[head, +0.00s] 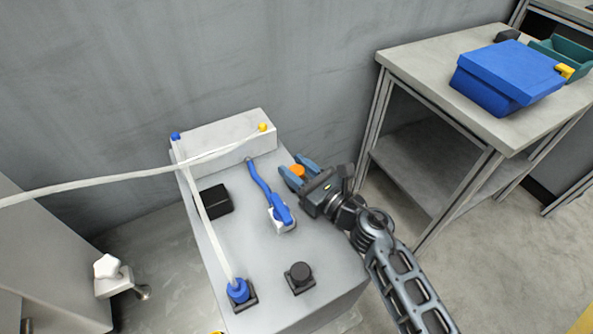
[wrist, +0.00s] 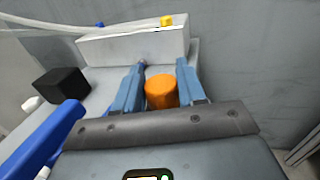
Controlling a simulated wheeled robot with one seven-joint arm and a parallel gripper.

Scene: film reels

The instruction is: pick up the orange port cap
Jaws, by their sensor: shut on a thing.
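The orange port cap (head: 297,171) is a small cylinder near the right edge of the grey box top. In the wrist view the orange cap (wrist: 161,93) sits between the two blue fingers. My gripper (head: 298,170) is shut on it, with one finger on each side. The gripper (wrist: 160,80) hides the lower part of the cap, and I cannot tell whether it touches the box top.
A blue cable with a plug (head: 281,215) lies left of my gripper. A black block (head: 215,201) and a black knob (head: 300,272) stand on the box (head: 255,250). A white hose (head: 205,215) crosses it. A side table (head: 440,62) bears a blue bin (head: 508,75).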

